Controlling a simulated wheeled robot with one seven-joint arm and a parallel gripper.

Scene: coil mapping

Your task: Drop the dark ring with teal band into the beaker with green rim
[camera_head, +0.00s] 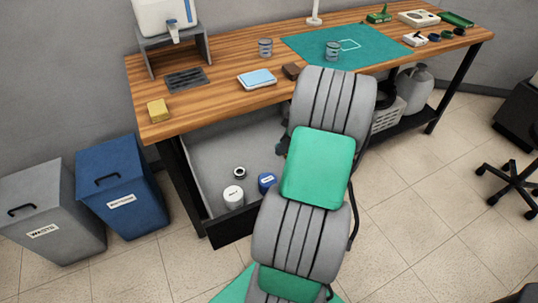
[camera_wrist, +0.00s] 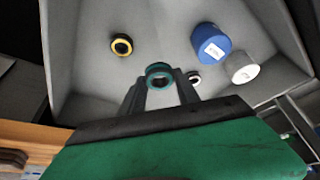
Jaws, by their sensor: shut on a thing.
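In the wrist view my gripper (camera_wrist: 160,84) is shut on the dark ring with teal band (camera_wrist: 159,70). The ring sits between the fingertips, over the grey drawer; its height above the drawer floor is hard to tell. In the head view my arm hides most of the gripper and the ring. Two clear beakers stand on the bench: one on bare wood (camera_head: 265,47), one on the teal mat (camera_head: 332,51). Their rim colours are too small to tell apart.
The open drawer (camera_head: 206,165) holds a white jar (camera_head: 233,197), a blue jar (camera_head: 266,182) and a pale ring (camera_head: 240,172). A yellow ring (camera_wrist: 121,46) shows in the wrist view. A blue-topped box (camera_head: 257,79) and a brown block (camera_head: 291,71) lie on the bench.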

